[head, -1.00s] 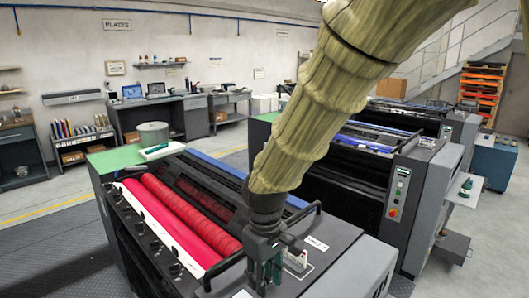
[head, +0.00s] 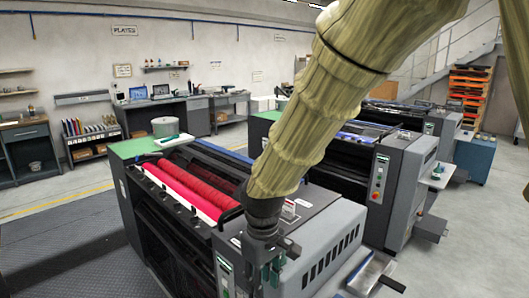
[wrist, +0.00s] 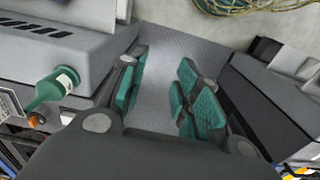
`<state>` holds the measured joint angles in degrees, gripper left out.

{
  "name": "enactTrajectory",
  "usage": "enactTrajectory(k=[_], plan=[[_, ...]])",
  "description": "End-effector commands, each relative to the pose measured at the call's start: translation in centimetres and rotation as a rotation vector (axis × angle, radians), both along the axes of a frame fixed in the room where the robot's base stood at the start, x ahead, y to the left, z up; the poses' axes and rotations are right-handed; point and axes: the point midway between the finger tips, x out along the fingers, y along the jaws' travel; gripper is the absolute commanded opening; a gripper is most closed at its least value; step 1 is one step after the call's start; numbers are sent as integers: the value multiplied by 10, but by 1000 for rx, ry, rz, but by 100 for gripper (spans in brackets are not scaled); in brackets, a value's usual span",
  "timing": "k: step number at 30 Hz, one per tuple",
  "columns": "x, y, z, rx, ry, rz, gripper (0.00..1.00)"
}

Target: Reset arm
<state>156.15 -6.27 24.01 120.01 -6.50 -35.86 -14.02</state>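My arm, in a ribbed yellowish cover, hangs down from the upper right of the head view, across the near printing press. My gripper (head: 264,272) shows at its lower end, in front of the press's near corner. In the wrist view my gripper (wrist: 160,92) has its two green-padded fingers spread apart. Nothing is between them except grey floor further off. From the head view I cannot tell how far the gripper is from the press.
The near press (head: 285,255) has red rollers (head: 185,185) and a grey can (head: 165,127) on its green end. Another press (head: 385,190) stands behind at right. A green bottle (wrist: 52,88) is left of the fingers in the wrist view. Floor at left (head: 60,235) is clear.

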Motion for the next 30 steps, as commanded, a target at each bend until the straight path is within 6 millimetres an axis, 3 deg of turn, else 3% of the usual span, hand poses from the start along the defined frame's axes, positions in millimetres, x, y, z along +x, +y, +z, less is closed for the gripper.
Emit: enactTrajectory(k=[8,14,17,23,30], plan=[[1,-11,-41,30,10,-49,32],[-2,-21,-83,58,19,-99,32],[-5,-29,-112,73,25,-133,32],[-21,-52,-191,110,40,-238,32],[-54,-84,-283,131,50,-373,32]])
